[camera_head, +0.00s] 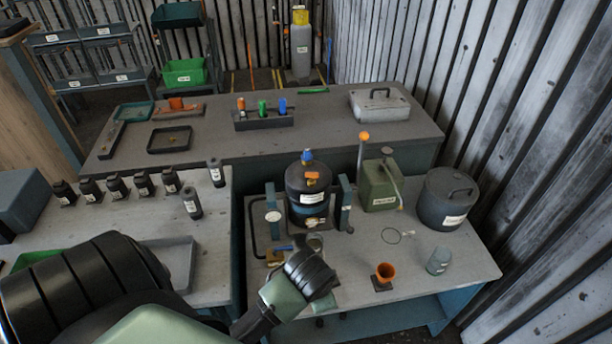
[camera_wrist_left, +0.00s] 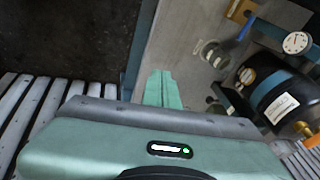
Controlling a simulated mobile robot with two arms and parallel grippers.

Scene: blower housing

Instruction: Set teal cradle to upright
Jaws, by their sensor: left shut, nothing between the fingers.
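The teal cradle (camera_head: 344,203) stands on the right-hand bench, with a post on each side of a black cylindrical housing (camera_head: 308,191). The housing looks upright, with a blue knob on top, an orange tag and white labels. A round white dial (camera_head: 273,216) is on the left post. In the left wrist view, the housing (camera_wrist_left: 275,98) and the dial (camera_wrist_left: 297,42) show at the right. My left gripper (camera_wrist_left: 163,76) is shut and empty, over the front of the bench, apart from the cradle. My right gripper is not in view.
A green canister (camera_head: 380,186) with an orange-knobbed lever and a lidded grey pot (camera_head: 446,199) stand right of the cradle. A blue-handled tool (camera_wrist_left: 243,30) lies before the cradle.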

